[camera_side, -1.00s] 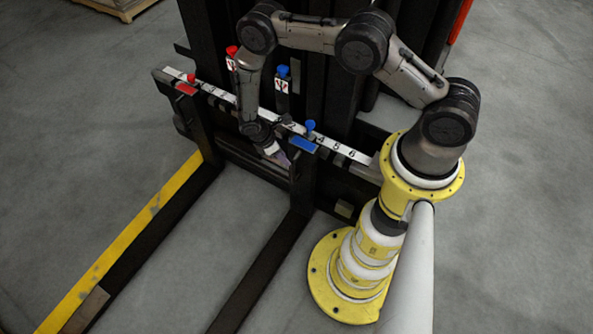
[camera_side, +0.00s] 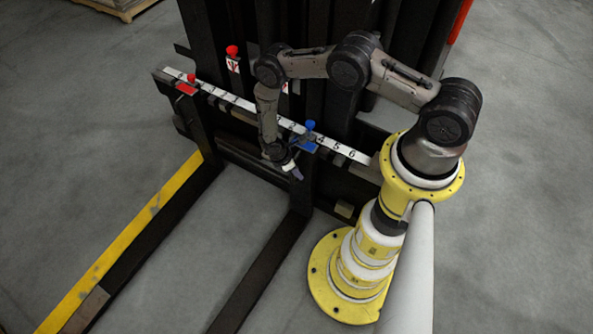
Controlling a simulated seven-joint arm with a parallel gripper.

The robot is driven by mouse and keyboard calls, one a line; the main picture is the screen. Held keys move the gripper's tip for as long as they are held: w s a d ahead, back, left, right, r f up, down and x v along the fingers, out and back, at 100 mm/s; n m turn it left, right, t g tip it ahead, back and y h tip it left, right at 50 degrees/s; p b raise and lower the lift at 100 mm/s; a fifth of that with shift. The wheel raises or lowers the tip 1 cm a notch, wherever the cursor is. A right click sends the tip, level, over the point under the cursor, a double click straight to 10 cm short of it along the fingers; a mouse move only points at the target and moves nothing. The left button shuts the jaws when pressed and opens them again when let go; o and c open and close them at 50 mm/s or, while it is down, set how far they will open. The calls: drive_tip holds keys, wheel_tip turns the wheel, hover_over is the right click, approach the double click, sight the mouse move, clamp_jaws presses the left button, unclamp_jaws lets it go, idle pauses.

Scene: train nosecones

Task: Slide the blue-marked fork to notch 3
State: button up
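The blue-marked fork (camera_side: 302,185) hangs on the carriage bar, with a blue plate (camera_side: 309,144) and a blue knob (camera_side: 310,126) at its top. The white numbered bar (camera_side: 237,101) runs behind it. The digits 4, 5 and 6 show to the right of the knob and a 2 to the left. The 3 is hidden around the plate. My gripper (camera_side: 293,171) points down just in front of and left of the fork's upright shank, below the blue plate. Contact cannot be told, and its fingers are too small to tell open from shut.
The red-marked fork (camera_side: 190,135) hangs at the bar's left end, with a red plate (camera_side: 186,89) and knob (camera_side: 191,77). A red-topped lever (camera_side: 232,50) stands behind the bar. My wrist mostly hides the blue-topped lever. Grey floor (camera_side: 195,235) is clear between the forks.

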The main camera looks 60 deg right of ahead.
clamp_jaws()
idle(1.4)
